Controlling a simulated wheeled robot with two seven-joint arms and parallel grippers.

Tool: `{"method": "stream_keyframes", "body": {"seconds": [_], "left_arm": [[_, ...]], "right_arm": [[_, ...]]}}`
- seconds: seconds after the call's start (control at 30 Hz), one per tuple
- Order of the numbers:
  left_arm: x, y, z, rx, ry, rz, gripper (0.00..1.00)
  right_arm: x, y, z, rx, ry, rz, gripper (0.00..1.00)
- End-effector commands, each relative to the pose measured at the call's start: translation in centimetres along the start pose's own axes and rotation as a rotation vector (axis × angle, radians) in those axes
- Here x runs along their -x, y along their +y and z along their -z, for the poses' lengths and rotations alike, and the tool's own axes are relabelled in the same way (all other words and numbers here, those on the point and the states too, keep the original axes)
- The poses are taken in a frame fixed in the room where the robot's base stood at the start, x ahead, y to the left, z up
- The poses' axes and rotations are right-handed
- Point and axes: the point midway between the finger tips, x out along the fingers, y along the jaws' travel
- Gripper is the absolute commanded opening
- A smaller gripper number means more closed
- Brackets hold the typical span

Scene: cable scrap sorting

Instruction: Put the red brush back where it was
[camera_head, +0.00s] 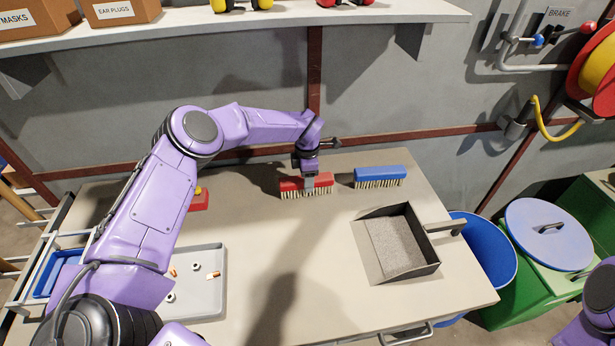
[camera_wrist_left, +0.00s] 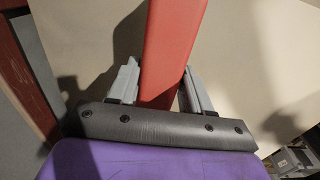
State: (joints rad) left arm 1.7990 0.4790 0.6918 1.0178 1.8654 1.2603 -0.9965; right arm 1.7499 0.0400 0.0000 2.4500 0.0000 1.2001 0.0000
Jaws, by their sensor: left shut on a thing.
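The red brush (camera_head: 291,185) is at the back middle of the table, upright with its pale bristles down. I cannot tell whether the bristles touch the table top. My left gripper (camera_head: 309,182) is shut on the red brush from above. In the left wrist view the red block (camera_wrist_left: 175,45) runs between the two grey fingers (camera_wrist_left: 160,88). A blue brush (camera_head: 379,175) stands bristles down to the right of the red one, with a gap between them. My right gripper is not in view; only a piece of purple arm shows at the lower right.
A dustpan (camera_head: 433,264) with grey granules lies on the right of the table (camera_head: 330,270). A grey tray (camera_head: 214,290) with small pieces is at the left. A red object (camera_head: 199,203) is partly behind my left arm. A shelf (camera_head: 200,24) runs above the back. The middle is clear.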

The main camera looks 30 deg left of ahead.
Motion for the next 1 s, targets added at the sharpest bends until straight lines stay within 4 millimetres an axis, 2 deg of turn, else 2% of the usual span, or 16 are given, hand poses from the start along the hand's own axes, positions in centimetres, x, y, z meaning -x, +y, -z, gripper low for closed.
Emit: {"method": "stream_keyframes", "body": {"seconds": [0.27, 0.3, 0.37, 0.4, 0.63, 0.73, 0.77, 0.87, 1.0], "left_arm": [[-0.5, 0.0, 0.0, 0.000, 0.000, 0.000, 0.22], [-0.5, 0.0, 0.0, 0.000, 0.001, 0.000, 0.52], [-0.3, 0.0, 0.0, 0.000, 0.001, 0.000, 0.72], [-0.3, 0.0, 0.0, 0.000, 0.001, 0.001, 0.75], [-0.3, 0.0, 0.0, 0.000, 0.001, 0.001, 0.75], [0.5, 0.0, 0.0, -0.001, 0.000, 0.000, 0.75], [0.5, 0.0, 0.0, 0.000, -0.001, -0.001, 0.75], [2.5, 0.1, -0.1, 0.000, -0.004, -0.002, 0.75], [6.2, 0.0, -0.1, 0.000, -0.003, -0.003, 0.75]], "right_arm": [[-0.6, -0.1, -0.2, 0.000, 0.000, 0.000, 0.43], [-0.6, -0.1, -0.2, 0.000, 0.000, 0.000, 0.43], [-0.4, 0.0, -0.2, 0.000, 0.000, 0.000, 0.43], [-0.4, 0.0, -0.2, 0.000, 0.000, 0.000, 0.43], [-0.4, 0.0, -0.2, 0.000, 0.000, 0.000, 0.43], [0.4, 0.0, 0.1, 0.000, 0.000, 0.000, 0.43], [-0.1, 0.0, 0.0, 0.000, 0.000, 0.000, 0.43], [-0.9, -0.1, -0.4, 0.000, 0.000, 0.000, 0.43], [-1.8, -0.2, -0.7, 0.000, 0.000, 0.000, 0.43]]}}
